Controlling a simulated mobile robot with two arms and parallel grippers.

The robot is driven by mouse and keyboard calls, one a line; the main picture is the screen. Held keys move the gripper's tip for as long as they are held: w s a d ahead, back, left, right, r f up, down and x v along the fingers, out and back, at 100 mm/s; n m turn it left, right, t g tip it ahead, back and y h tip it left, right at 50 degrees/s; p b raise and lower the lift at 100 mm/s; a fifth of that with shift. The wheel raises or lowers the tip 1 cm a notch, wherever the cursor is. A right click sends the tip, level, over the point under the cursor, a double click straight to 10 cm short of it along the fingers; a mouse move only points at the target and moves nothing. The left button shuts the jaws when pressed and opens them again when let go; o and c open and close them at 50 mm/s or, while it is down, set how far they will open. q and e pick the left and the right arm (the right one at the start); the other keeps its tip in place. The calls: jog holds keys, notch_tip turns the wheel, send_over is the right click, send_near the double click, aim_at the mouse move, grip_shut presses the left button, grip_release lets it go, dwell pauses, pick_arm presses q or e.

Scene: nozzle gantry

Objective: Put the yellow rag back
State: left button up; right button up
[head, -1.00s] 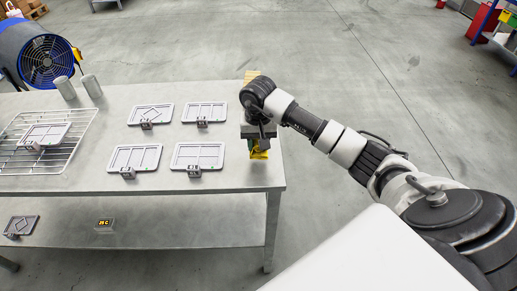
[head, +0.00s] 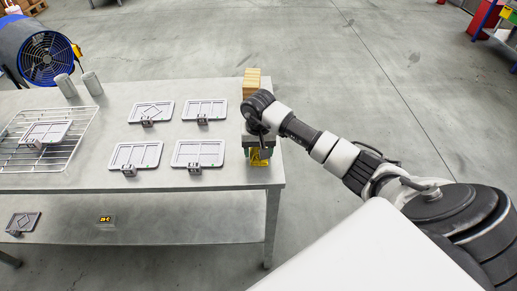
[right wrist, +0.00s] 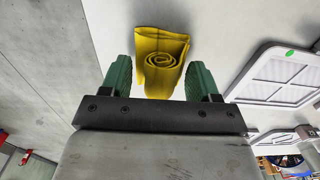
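The yellow rag (head: 260,158) is at the right end of the grey table, near its front corner. In the head view my right gripper (head: 257,142) is over it and hides part of it. In the right wrist view the rolled or folded rag (right wrist: 161,62) shows its spiral end between the two green fingers of my right gripper (right wrist: 160,68). The fingers are apart, with a narrow gap beside the rag's lower part, so it does not look clamped. My left gripper is in neither view.
Several grey framed panels (head: 198,153) lie on the table left of my right gripper. A tan block-like stack (head: 251,83) stands at the back right edge. A wire rack (head: 75,155), two grey cylinders (head: 92,84) and a blue fan (head: 45,57) are at the left.

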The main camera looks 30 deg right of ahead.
jog(key=shift+r, duration=0.15)
notch_tip(320, 180, up, 12)
jog(key=b, duration=0.2)
dwell(0.5)
